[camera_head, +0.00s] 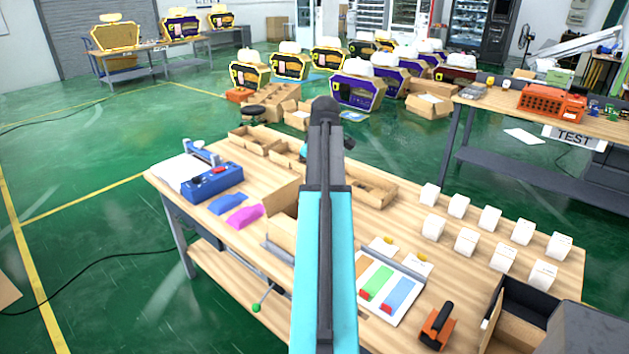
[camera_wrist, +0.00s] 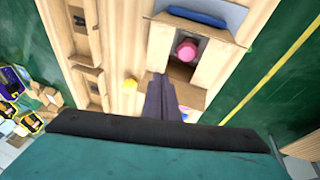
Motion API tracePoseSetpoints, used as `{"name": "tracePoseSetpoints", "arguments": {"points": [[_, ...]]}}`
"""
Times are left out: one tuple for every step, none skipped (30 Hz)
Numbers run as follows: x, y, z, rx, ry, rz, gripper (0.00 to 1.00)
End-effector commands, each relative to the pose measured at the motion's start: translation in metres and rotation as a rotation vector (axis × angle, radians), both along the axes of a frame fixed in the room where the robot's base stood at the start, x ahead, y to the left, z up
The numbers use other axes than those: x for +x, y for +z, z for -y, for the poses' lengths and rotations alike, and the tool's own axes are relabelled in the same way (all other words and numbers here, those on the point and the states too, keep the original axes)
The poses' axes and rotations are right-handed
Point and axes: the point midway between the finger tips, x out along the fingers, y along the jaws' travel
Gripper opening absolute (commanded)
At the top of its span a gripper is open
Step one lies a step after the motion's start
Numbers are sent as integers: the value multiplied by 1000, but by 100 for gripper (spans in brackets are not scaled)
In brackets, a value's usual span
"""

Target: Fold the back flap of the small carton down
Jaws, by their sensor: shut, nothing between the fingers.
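The small carton (camera_wrist: 211,62) stands open on the wooden table in the wrist view, with a round pink item (camera_wrist: 187,49) inside. Flaps stand out around its opening; one lies on the far side by a blue object (camera_wrist: 197,15), and one on the near side by my fingers. I cannot tell which is the back flap. My gripper (camera_wrist: 160,82) is shut and empty, its dark fingertips at the carton's near-left corner; contact is unclear. In the head view the carton (camera_head: 282,208) is partly hidden behind my arm, and my fingers are hidden.
Open cardboard trays (camera_wrist: 80,30) lie left of the carton in the wrist view, with a yellow round item (camera_wrist: 130,84) between. A blue device (camera_head: 212,181) stands at the table's left. White boxes (camera_head: 466,241) and a board with coloured strips (camera_head: 385,285) are on the right.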

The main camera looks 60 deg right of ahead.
Motion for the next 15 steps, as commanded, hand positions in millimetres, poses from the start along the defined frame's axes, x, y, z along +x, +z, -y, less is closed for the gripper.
{"name": "tracePoseSetpoints", "arguments": {"points": [[-1,3,-1,-1,0,1,0],[-1,5,-2,-1,0,1,0],[-2,7,-2,-1,0,1,0],[-2,8,-3,-1,0,1,0],[-2,9,-3,0,0,0,0],[-3,10,-4,0,0,0,0],[-3,11,-4,0,0,0,0],[-3,11,-4,0,0,0,0],[-3,12,-4,0,0,0,0],[-3,12,-5,0,0,0,0],[-3,12,-5,1,0,0,0],[-3,12,-5,1,0,0,0],[-3,12,-5,1,1,0,0],[-3,12,-5,1,1,0,0],[-3,11,-5,1,1,0,0]]}}
